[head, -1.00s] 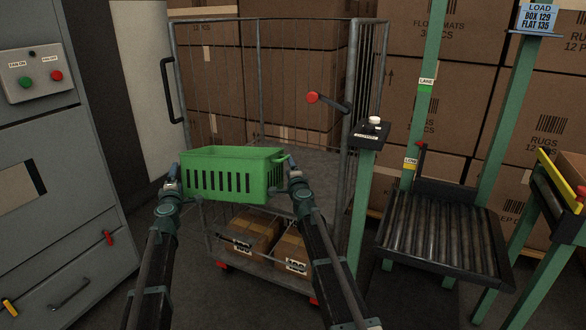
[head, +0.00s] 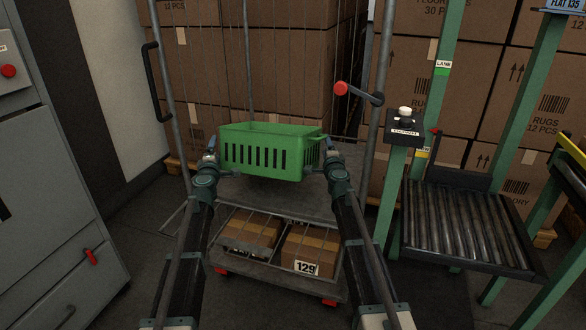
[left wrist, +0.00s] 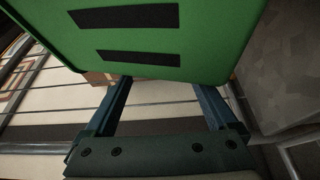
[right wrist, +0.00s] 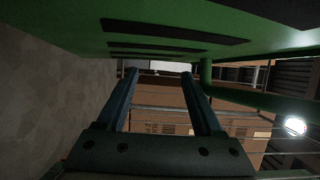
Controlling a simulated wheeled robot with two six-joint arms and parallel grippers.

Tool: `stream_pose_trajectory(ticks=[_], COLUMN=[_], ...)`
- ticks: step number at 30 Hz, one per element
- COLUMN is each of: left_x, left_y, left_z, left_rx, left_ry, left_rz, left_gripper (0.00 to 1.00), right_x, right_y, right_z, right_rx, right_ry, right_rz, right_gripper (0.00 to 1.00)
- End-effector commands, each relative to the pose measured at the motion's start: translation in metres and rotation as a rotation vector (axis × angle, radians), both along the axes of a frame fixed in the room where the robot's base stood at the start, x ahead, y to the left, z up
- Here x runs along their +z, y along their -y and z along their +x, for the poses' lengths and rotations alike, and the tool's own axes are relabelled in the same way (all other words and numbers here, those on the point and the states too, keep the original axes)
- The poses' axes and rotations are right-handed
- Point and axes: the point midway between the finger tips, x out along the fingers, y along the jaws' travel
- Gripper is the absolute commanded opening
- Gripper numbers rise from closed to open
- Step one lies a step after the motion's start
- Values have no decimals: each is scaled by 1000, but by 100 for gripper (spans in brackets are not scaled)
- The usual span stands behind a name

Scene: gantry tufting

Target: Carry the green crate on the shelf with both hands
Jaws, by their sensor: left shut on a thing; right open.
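The green slotted crate (head: 262,160) is over the grey shelf (head: 300,200) of the wire cage cart, with a dark shadow under it. I cannot tell whether it touches the shelf. My left gripper (head: 211,146) is at the crate's left end and shut on it; the crate fills the top of the left wrist view (left wrist: 150,45). My right gripper (head: 328,146) is at the right end, open. In the right wrist view the crate's underside or wall (right wrist: 80,35) spreads above its parted fingers (right wrist: 160,75). The fingertip contacts are hidden in the head view.
Cardboard boxes (head: 255,230) lie on the cart's lower deck. A red-knobbed lever (head: 342,89) sticks out at the cart's right post. A green-legged roller conveyor (head: 460,225) stands to the right, a grey cabinet (head: 50,220) to the left. Stacked cartons (head: 295,60) stand behind.

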Motion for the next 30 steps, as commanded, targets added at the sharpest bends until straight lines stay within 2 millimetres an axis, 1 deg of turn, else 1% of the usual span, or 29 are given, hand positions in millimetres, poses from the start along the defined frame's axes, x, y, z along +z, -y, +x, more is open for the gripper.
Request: stream_pose_trajectory(ticks=[1, 5, 12, 15, 26, 30], left_x=[-4, -15, -42, -48, -47, -47], left_y=[17, 17, 17, 17, 17, 12], left_z=[-2, -2, -2, -2, -2, -2], left_rx=[-33, -33, -33, -33, -33, -32], left_ry=[-1, -1, -1, -1, -1, -1], left_rz=[-14, -14, -14, -14, -13, -13], left_gripper=[75, 75, 75, 75, 75, 75], right_x=[-4, -15, -42, -48, -47, -47], right_y=[-13, -13, -13, -13, -13, -7], right_z=[2, 2, 2, 2, 2, 2], right_rx=[19, 19, 19, 19, 19, 18], right_ry=[0, 0, 0, 0, 0, 0], right_rz=[-7, -7, -7, -6, -4, -3], right_gripper=[75, 75, 75, 75, 75, 75])
